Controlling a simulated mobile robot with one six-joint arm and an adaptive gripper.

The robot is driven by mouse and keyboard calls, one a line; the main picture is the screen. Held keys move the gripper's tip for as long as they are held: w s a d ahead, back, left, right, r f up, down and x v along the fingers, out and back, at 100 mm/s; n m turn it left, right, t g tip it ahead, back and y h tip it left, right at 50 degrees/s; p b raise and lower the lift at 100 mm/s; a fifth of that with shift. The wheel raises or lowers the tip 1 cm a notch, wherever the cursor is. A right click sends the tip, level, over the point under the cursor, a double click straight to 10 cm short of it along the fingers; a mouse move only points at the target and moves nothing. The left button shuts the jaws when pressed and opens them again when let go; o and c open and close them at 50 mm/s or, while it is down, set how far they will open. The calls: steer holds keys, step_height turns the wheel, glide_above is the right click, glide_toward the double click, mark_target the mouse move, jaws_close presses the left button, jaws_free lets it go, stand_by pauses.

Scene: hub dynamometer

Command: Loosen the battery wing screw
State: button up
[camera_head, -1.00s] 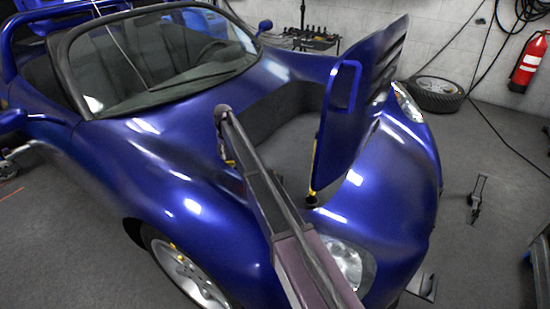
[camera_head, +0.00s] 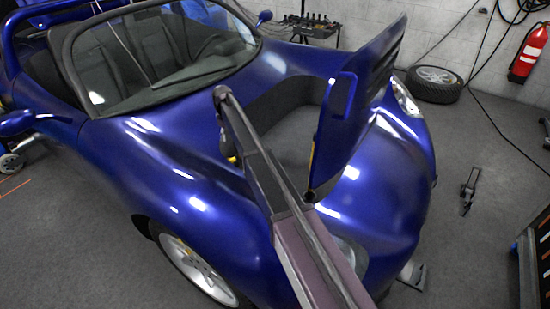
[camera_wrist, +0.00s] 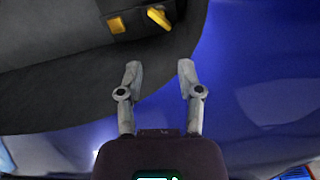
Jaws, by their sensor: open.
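My gripper (camera_wrist: 160,85) is open and empty in the wrist view, its two grey fingers spread apart. Beyond the fingertips, at the top, a yellow tilted lever-like piece (camera_wrist: 159,17) and a small yellow block (camera_wrist: 116,25) sit on a dark grey surface (camera_wrist: 60,55). I cannot tell for certain whether either is the battery wing screw. The fingers are apart from both. In the head view my arm reaches over the open front compartment (camera_head: 292,135) of a blue car, and my gripper is not clearly visible. A bit of yellow (camera_head: 233,160) shows beside the arm.
The blue car body (camera_head: 170,165) surrounds the compartment. Its raised hood (camera_head: 352,110) stands just right of my arm. The windshield (camera_head: 160,55) is behind. A tool cart (camera_head: 535,255) stands at the lower right; the floor (camera_head: 460,130) between is mostly clear.

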steer(key=s+d+r+m+p, duration=0.1)
steer(key=s+d+m, duration=0.3)
steer(key=s+d, duration=1.3)
steer(key=s+r, duration=0.1)
steer(key=s, duration=0.2)
steer(key=shift+s+d+m, duration=0.3)
steer(key=shift+s+d, duration=0.05)
steer(key=o, duration=0.5)
steer(key=shift+w, duration=0.1)
steer(key=shift+o, duration=1)
steer(key=shift+w+a, duration=0.15)
steer(key=shift+w, duration=0.1)
steer(key=w+a+m, duration=0.3)
steer(key=w+a, duration=1.4)
steer(key=w, duration=0.3)
steer(key=shift+a+f+m, duration=0.2)
steer(key=shift+a+m, duration=0.05)
steer(key=shift+m, duration=0.15)
steer(key=shift+f, duration=0.15)
